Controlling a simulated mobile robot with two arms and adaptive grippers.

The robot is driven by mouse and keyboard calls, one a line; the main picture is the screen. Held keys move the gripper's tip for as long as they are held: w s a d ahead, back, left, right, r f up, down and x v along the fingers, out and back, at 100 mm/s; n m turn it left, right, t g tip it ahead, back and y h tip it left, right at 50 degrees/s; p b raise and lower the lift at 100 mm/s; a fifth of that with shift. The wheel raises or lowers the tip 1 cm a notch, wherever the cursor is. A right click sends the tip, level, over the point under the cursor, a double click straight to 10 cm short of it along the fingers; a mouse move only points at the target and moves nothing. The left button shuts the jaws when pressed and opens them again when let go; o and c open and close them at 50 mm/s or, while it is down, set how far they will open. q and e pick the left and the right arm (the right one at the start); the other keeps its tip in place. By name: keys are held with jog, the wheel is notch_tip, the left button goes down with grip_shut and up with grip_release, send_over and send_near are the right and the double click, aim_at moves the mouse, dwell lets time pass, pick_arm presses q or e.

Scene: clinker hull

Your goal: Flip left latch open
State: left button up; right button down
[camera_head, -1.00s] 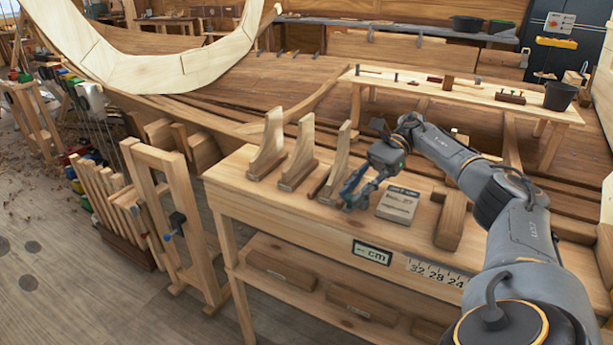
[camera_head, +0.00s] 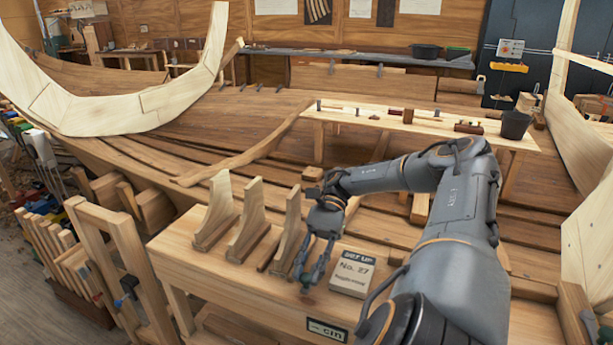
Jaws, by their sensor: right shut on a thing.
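No latch can be made out in this view. My left gripper is not in view.
Two more brackets (camera_head: 215,212) (camera_head: 250,222) stand on the bench to the left, with a dark stick (camera_head: 270,250) beside them. Behind lies the planked hull (camera_head: 150,150), with a long tool bench (camera_head: 450,132) and black bucket (camera_head: 515,124). Clamps (camera_head: 42,150) crowd the left.

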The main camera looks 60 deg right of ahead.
jog(key=shift+d, duration=0.1)
jog(key=c, duration=1.3)
grip_release()
jog(key=shift+f, duration=0.1)
jog(key=shift+o, duration=0.7)
jog(key=shift+s+d, duration=0.1)
jog(key=shift+d, duration=0.05)
jog(key=shift+r, duration=0.35)
notch_tip(320, 180, up, 9)
jog(key=shift+r, duration=0.15)
